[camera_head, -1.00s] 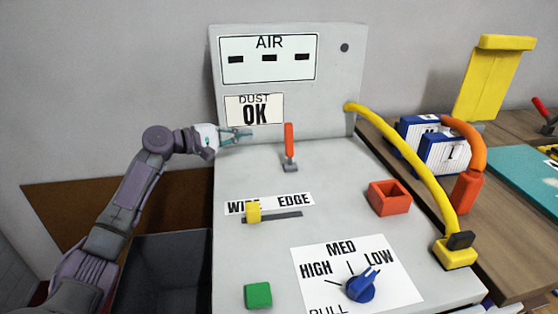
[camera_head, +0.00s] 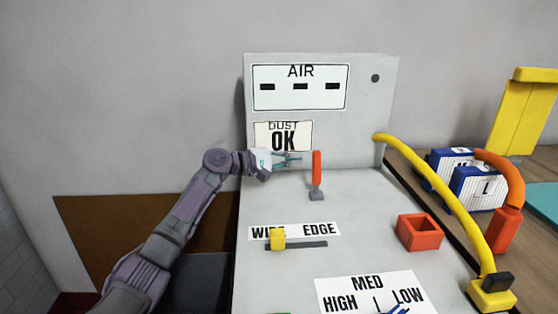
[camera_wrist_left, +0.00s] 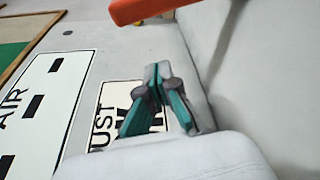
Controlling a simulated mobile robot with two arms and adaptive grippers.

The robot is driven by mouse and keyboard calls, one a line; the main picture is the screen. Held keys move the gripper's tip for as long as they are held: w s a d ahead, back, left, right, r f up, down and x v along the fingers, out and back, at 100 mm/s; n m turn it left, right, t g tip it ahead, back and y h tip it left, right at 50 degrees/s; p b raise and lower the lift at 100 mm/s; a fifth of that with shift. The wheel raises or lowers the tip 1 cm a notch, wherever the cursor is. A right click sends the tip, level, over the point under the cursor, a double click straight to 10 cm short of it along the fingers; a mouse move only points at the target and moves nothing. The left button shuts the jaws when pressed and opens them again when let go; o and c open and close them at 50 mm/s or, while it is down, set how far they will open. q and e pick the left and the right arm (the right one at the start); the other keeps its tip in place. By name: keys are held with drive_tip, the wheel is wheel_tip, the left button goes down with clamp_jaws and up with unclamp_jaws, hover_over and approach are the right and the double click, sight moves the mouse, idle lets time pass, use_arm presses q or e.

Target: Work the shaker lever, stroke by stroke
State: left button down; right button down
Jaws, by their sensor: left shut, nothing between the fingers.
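The shaker lever is most likely the upright orange-red handle (camera_head: 317,168) on a small grey base (camera_head: 317,196), standing on the grey machine top (camera_head: 350,215) close to its back panel. In the left wrist view the orange handle (camera_wrist_left: 150,8) crosses the top edge, apart from the fingers. My left gripper (camera_head: 299,158) is shut and empty, just left of the handle and below the DUST OK sign (camera_head: 283,137). Its teal fingers (camera_wrist_left: 156,75) are together in the left wrist view. My right gripper is not in view.
The back panel carries an AIR display (camera_head: 300,87). A yellow slider (camera_head: 277,239), an open red box (camera_head: 419,232) and a partly cut-off dial label (camera_head: 370,292) are on the machine top. A yellow hose (camera_head: 440,190) arcs down the right side, beside blue-and-white boxes (camera_head: 475,185).

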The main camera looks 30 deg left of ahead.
sight(313, 162)
use_arm(q)
drive_tip(key=x, duration=0.3)
drive_tip(key=shift+s+d+r, duration=0.25)
drive_tip(key=shift+s+d, duration=0.1)
drive_tip(key=shift+s, duration=0.2)
drive_tip(key=shift+s+d+r, duration=0.2)
drive_tip(key=shift+s+d, duration=0.15)
drive_tip(key=shift+s, duration=0.15)
drive_tip(key=shift+s+d+r+p, duration=0.15)
drive_tip(key=shift+s+d+p, duration=0.2)
drive_tip(key=shift+s+d, duration=0.15)
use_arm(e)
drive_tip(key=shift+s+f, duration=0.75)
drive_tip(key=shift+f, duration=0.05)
use_arm(q)
drive_tip(key=shift+a, duration=0.1)
